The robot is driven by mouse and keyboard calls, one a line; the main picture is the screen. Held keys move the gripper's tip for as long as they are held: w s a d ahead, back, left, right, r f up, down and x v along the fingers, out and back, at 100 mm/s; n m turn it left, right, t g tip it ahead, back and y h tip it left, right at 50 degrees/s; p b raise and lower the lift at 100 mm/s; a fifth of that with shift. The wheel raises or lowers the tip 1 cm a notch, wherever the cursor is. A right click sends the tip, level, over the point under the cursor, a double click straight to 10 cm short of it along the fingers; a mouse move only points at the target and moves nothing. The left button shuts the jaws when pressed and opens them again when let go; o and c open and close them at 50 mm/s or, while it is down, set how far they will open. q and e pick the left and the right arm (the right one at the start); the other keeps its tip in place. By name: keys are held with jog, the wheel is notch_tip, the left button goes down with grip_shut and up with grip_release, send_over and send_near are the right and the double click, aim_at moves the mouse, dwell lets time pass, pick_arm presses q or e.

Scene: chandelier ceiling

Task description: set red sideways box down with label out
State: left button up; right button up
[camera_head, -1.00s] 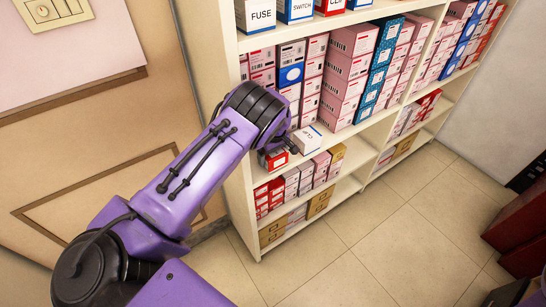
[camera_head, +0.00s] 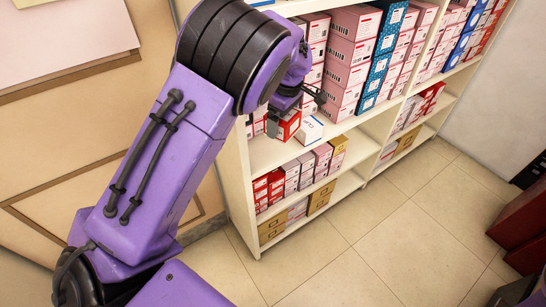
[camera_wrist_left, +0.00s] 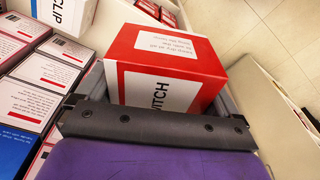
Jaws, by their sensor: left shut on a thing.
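My left gripper (camera_head: 287,117) is shut on the red box (camera_head: 289,127) at the front left of the middle shelf (camera_head: 275,154). In the left wrist view the red box (camera_wrist_left: 165,50) sits between the two fingers of the gripper (camera_wrist_left: 160,98). I cannot tell whether the red box touches the shelf. My right gripper is out of view.
Stacked pink boxes (camera_head: 350,50) and blue boxes (camera_head: 379,63) fill the shelf to the right. Smaller boxes (camera_head: 292,178) stand on the shelf below. The cabinet's left side panel (camera_head: 236,180) is close to the arm. Tiled floor (camera_head: 400,230) is open in front.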

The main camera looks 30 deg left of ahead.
pick_arm(q)
jog(key=s+d+f+n+g, duration=0.1)
jog(key=s+d+f+n, duration=0.15)
jog(key=s+n, duration=0.8)
jog(key=w+a+f+n+p, duration=0.1)
jog(key=w+a+f, duration=0.1)
jog(key=w+f, duration=0.1)
jog(key=w+a+f+n, duration=0.1)
jog(key=w+a+f, duration=0.2)
jog(key=w, duration=0.3)
jog(key=w+a+f+n+p, duration=0.1)
jog(key=w+a+f, duration=0.2)
jog(key=w+f, duration=0.1)
jog(key=shift+w+f+h+p, duration=0.3)
jog(key=shift+f+h+p, duration=0.05)
jog(key=shift+h, duration=0.05)
notch_tip(320, 180, down, 3)
jog(key=shift+r+p, duration=0.2)
jog(key=shift+p, duration=0.1)
jog(key=shift+w+f, duration=0.1)
jog(key=shift+f, duration=0.2)
